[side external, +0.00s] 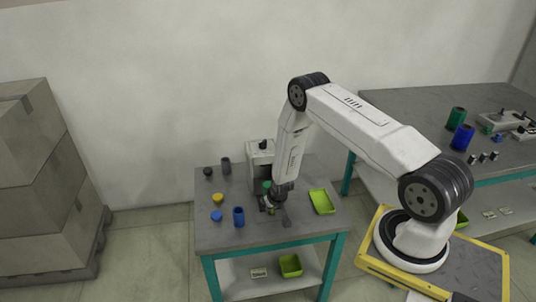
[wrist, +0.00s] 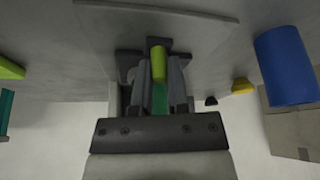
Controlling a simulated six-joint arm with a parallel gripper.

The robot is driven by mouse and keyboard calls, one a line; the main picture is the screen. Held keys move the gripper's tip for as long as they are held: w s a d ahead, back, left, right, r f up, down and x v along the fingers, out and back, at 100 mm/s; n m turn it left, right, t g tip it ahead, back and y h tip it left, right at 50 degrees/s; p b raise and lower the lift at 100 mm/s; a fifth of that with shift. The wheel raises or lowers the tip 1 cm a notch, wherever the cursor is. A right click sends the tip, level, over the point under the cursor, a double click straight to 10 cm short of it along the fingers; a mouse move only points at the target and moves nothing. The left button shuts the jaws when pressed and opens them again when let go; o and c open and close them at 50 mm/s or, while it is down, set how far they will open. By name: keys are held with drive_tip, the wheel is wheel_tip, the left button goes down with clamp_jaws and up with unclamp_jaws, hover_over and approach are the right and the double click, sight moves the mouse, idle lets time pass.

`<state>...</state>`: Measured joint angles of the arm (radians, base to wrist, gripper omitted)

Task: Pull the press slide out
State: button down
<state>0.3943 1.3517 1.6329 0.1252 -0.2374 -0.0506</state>
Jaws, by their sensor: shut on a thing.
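The press (side external: 258,155) is a pale grey block with a black knob on top, standing on the small table behind my gripper. My gripper (side external: 270,207) points down at the table just in front of the press. In the wrist view, my gripper (wrist: 159,70) has its two dark fingers closed on a yellow-green round handle (wrist: 158,62), which appears to belong to the press slide. A darker green part shows between the fingers below it. The arm and fingers hide most of the slide, so I cannot tell how far out it is.
On the small table (side external: 237,241), a blue cylinder (side external: 238,217), a blue cap (side external: 216,215), a yellow cap (side external: 217,197), a black cap (side external: 208,171) and a dark cylinder (side external: 226,166) stand left of my gripper. A green tray (side external: 321,202) lies to the right.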

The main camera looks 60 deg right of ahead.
sight(271, 217)
drive_tip(key=shift+s+a, duration=1.15)
drive_tip(key=shift+a, duration=0.1)
drive_tip(key=c, duration=0.6)
unclamp_jaws()
drive_tip(key=shift+d, duration=0.1)
drive_tip(key=shift+r, duration=0.1)
drive_tip(key=shift+s+r, duration=0.1)
drive_tip(key=shift+r, duration=0.3)
drive_tip(key=v, duration=0.6)
drive_tip(key=shift+s+a+r, duration=0.2)
drive_tip(key=shift+a+r, duration=0.05)
drive_tip(key=shift+r, duration=0.1)
